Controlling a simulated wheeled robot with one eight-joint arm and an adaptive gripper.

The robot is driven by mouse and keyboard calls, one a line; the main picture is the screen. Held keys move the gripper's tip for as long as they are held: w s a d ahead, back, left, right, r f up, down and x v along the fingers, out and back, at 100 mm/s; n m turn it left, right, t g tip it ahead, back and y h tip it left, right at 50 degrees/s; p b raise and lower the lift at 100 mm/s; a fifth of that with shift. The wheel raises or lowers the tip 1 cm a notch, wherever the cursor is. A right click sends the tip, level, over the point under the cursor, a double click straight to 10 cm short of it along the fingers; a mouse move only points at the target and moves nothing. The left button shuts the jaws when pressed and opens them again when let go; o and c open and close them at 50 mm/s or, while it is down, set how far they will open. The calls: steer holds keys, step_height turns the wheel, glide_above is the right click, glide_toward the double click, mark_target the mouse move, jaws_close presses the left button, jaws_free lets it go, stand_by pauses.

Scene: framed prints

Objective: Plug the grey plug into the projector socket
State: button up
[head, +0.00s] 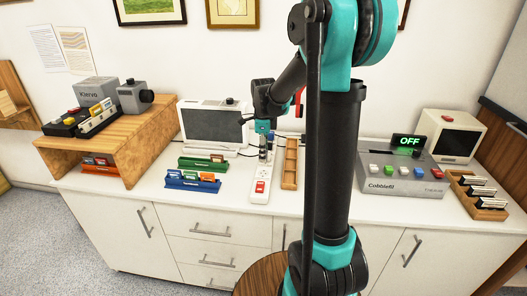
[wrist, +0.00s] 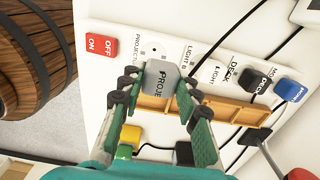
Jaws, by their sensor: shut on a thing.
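The grey plug (wrist: 161,82), lettered "PROJE...", is between the fingertips of my gripper (wrist: 158,90) in the wrist view. My gripper is shut on it. The white power strip (wrist: 118,78) lies beyond it, with a red on/off switch (wrist: 101,46) at one end. The projector socket (wrist: 153,47) is beside that switch; its holes show just above the plug in the picture, so the plug looks offset from them. I cannot tell the plug's height over the strip. In the head view my gripper (head: 264,152) points down over the far part of the strip (head: 262,174).
A black plug (wrist: 252,80) and a blue plug (wrist: 289,90) sit toward the strip's other end. A wooden tray (head: 290,163) lies close beside the strip. A monitor (head: 213,124) stands behind left, a grey console (head: 398,177) right. Dark cables run near the strip.

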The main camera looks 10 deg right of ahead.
mark_target(264, 172)
steer(key=shift+f, duration=2.5)
steer(key=shift+f, duration=0.55)
steer(key=o, duration=1.1)
steer(key=shift+o, duration=0.2)
steer(key=shift+r, duration=0.1)
step_height(264, 172, up, 12)
steer(key=shift+f, duration=0.1)
steer(key=shift+s, duration=0.1)
steer(key=s+d+f+n+t, duration=0.2)
steer(key=s+f+n, duration=0.4)
steer(key=s+n, duration=0.4)
steer(key=s+d+f+n+t, duration=0.2)
steer(key=s+f+n, duration=0.4)
steer(key=s+n, duration=0.5)
steer(key=shift+s+f+n, duration=0.3)
steer(key=shift+s+f, duration=0.05)
steer(key=shift+s, duration=0.1)
